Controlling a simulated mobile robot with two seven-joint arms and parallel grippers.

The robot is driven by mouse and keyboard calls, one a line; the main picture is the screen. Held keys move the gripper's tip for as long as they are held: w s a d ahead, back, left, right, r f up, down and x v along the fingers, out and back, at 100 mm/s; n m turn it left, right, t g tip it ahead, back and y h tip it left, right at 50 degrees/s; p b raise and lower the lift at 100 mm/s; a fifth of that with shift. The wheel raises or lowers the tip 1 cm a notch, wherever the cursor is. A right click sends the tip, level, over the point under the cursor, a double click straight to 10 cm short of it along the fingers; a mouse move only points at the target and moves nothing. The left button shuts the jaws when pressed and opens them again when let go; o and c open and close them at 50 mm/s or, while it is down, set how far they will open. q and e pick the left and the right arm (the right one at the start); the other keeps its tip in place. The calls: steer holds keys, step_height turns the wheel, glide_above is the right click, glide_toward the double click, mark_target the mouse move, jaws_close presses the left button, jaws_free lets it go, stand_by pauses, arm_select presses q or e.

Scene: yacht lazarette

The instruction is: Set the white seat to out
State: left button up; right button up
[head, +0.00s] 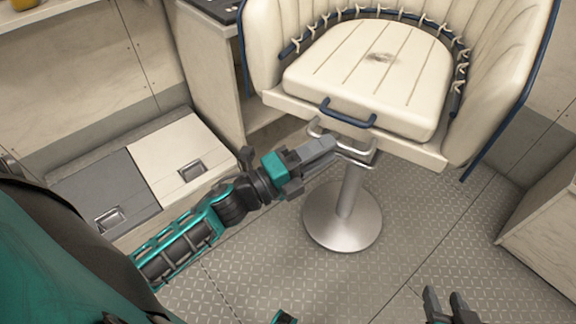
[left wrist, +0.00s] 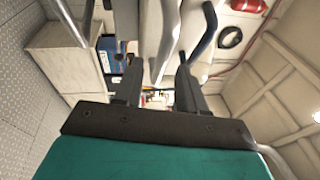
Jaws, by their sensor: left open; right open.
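The white seat (head: 375,75) is a cream padded chair on a round metal pedestal (head: 343,212) in the head view. A dark blue handle (head: 347,114) is on its front edge. My left gripper (head: 338,146) is at the front underside of the seat, just below the handle, by the metal bracket on the post. In the left wrist view its fingers (left wrist: 158,82) are apart, with a pale seat part (left wrist: 166,40) beyond and between them. A dark blue bar (left wrist: 205,32) shows near the right finger. I cannot tell any contact. My right gripper (head: 452,306) is open and empty over the floor.
A low locker with a grey and white top (head: 150,165) stands on the left. A pale cabinet (head: 545,225) is at the right edge. The tread-plate floor (head: 420,235) is clear around the pedestal. A red cylinder (left wrist: 249,6) shows in the left wrist view.

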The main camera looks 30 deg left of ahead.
arm_select(q)
steer(key=v, duration=0.9)
arm_select(e)
steer(key=shift+f, duration=0.2)
arm_select(q)
steer(key=s+d+f+n+g+y+p, duration=0.1)
steer(key=s+f+n+g+y+p, duration=0.1)
steer(key=n, duration=0.9)
steer(key=s+d+f+n+g+y+p, duration=0.1)
steer(key=f+n+g+y+p, duration=0.3)
steer(key=n, duration=0.7)
steer(key=y+p, duration=0.2)
steer(key=shift+s+d+f+n+p, duration=0.35)
steer(key=shift+s+f+n, duration=0.05)
arm_select(e)
steer(key=shift+h, duration=0.5)
steer(key=d+r, duration=0.1)
steer(key=s+d+r, duration=0.1)
steer(key=r, duration=0.1)
steer(key=d+r, duration=0.1)
steer(key=shift+s+r, duration=0.25)
steer(key=shift+r, duration=0.1)
steer(key=shift+a, duration=0.15)
